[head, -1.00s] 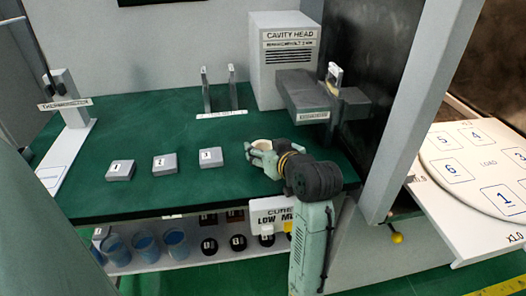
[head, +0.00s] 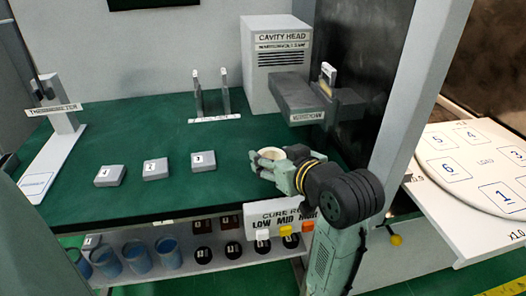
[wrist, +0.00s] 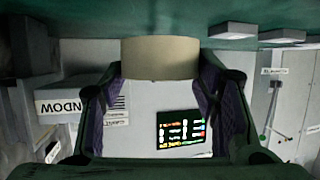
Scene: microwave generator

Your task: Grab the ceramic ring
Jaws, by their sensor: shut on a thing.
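The ceramic ring is a short cream-coloured band, seen in the head view (head: 270,153) at the right of the green bench top. In the wrist view, which is upside down, the ring (wrist: 160,58) spans the space between the fingertips. My gripper (head: 268,164) reaches in from the right, low over the bench, and is shut on the ring. Its two dark-padded fingers flank the ring in the wrist view (wrist: 160,88). The fingers hide part of the ring in the head view. I cannot tell whether the ring touches the bench top.
Numbered grey blocks (head: 155,168) stand left of my gripper on the green bench (head: 130,130). The cavity head box (head: 272,75) and a grey waveguide part (head: 305,98) stand behind. A grey post (head: 408,100) rises at right. Blue cups (head: 137,257) sit on the lower shelf.

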